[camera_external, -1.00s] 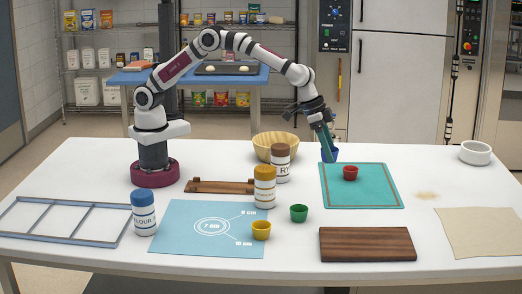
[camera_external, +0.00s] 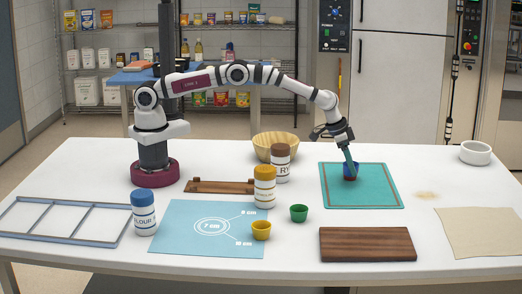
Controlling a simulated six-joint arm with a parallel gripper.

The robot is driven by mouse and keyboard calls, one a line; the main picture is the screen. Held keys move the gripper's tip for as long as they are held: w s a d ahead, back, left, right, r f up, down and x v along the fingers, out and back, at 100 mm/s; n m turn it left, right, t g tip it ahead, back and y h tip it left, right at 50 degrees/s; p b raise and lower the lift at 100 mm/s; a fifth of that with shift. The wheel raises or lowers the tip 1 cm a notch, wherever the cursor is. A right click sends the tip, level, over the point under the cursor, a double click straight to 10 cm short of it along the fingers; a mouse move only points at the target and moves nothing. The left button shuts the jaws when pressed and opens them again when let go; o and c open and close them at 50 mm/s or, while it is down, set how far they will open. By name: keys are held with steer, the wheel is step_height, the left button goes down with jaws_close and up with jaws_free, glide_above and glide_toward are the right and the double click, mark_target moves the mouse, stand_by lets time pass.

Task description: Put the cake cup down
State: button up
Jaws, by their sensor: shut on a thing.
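My gripper (camera_external: 350,166) is shut on a blue cake cup (camera_external: 351,171) and points down over the teal mat (camera_external: 388,196). The blue cup is at the spot of the red cake cup (camera_external: 350,179), of which only a dark red lower part shows beneath it. I cannot tell whether the blue cup rests in the red one or hangs just above it. A green cake cup (camera_external: 299,213) and a yellow cake cup (camera_external: 261,230) stand apart on the left, the yellow one on the blue mat's right edge.
A dark wooden board (camera_external: 367,244) lies in front of the teal mat. A white bowl (camera_external: 475,153) is at the far right.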

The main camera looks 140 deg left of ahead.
steer(key=shift+f, duration=0.5)
steer(key=o, duration=1.3)
